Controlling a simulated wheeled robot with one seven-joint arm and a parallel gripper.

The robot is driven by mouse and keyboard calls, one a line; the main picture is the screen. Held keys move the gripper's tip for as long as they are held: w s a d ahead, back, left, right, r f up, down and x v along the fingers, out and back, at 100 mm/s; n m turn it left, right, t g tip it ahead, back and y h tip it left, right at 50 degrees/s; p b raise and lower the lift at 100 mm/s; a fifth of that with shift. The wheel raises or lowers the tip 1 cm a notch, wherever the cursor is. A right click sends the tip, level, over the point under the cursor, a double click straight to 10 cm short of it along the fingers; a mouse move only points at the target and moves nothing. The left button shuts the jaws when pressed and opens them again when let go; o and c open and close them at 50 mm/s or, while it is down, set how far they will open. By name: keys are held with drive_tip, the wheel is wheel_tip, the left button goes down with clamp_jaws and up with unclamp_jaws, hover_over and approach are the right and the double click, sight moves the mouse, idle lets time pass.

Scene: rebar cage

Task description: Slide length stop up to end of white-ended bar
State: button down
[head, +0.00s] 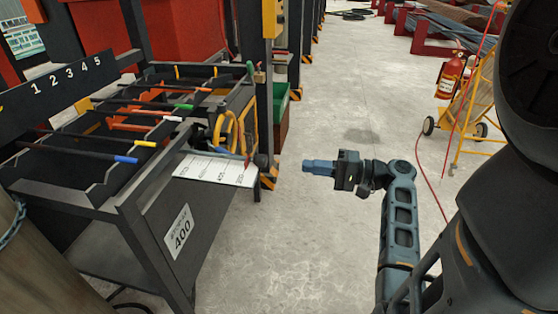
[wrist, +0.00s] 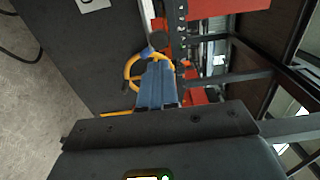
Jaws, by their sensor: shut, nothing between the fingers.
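The white-ended bar (head: 172,118) lies across the dark rack among several bars with coloured ends. Its white end points right, towards the rack's near right side. A white scale plate (head: 215,170) with printed numbers lies on the rack's right end. I cannot clearly make out the length stop; a small red piece (head: 246,161) stands at the plate's right edge. My gripper (head: 306,167) has blue fingers, shut and empty, over open floor to the right of the rack and pointing left at it. In the wrist view the shut fingers (wrist: 157,85) point towards a yellow ring (wrist: 133,72).
Yellow rings (head: 231,132) hang at the rack's right end, close to the plate. A black post (head: 264,110) with a striped base stands behind it. The floor (head: 310,240) around my gripper is clear.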

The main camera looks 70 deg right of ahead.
sight(266, 161)
drive_tip(key=w, duration=0.3)
drive_tip(key=w+p, duration=0.1)
drive_tip(key=w, duration=0.5)
drive_tip(key=shift+a+p, duration=0.3)
drive_tip(key=shift+p, duration=0.05)
drive_tip(key=shift+w, duration=0.1)
drive_tip(key=shift+w, duration=0.4)
